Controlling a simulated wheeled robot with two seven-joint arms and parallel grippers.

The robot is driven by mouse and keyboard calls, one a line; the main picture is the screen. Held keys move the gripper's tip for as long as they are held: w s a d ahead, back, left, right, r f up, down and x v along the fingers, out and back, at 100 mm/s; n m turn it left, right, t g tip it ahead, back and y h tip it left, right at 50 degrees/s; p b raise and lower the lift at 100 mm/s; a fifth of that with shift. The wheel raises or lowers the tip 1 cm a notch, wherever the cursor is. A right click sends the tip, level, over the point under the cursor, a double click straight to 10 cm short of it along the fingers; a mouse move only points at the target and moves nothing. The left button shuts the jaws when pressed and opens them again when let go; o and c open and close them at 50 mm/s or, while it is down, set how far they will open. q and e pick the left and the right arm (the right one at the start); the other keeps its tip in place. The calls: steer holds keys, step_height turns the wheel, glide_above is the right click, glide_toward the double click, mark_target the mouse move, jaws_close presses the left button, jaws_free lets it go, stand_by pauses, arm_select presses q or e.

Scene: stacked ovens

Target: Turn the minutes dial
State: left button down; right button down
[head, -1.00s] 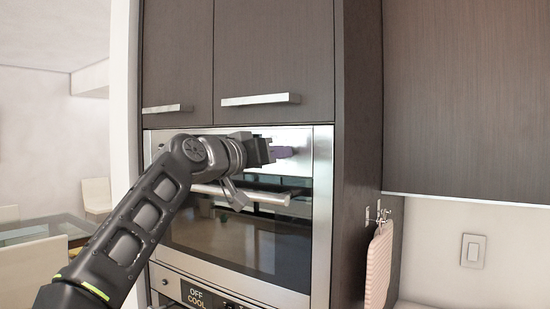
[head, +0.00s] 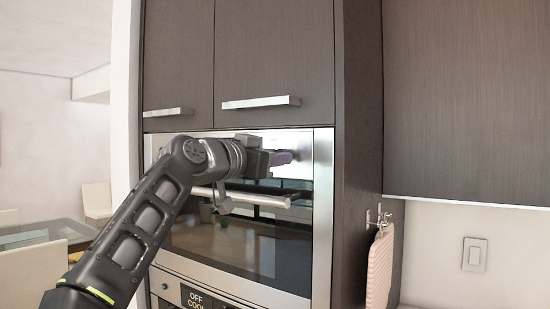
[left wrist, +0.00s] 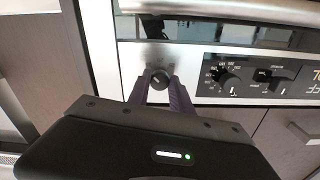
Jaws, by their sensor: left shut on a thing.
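A small dark round dial (left wrist: 159,80) sits on the silver end of the upper oven's control panel, in the left wrist view. The two purple fingers of my left gripper (left wrist: 160,86) are on either side of it, shut on it. I cannot read any marking at this dial, so its label cannot be told. In the head view my left gripper (head: 283,157) is at the right end of the upper oven's top panel (head: 322,152), and hides the dial. My right gripper is in no view.
Two more knobs (left wrist: 228,80) (left wrist: 265,77) sit on the black part of the panel. The oven's bar handle (head: 245,197) runs just below my left gripper. Cabinet doors (head: 273,60) are above.

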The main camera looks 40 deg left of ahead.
arm_select(q)
steer(key=shift+f, duration=0.15)
steer(key=c, duration=1.1)
jaws_free()
steer(key=shift+c, duration=0.2)
steer(key=shift+s, duration=0.1)
steer(key=s+b, duration=0.2)
steer(key=s, duration=0.5)
steer(key=shift+s, duration=0.3)
steer(key=shift+d, duration=0.1)
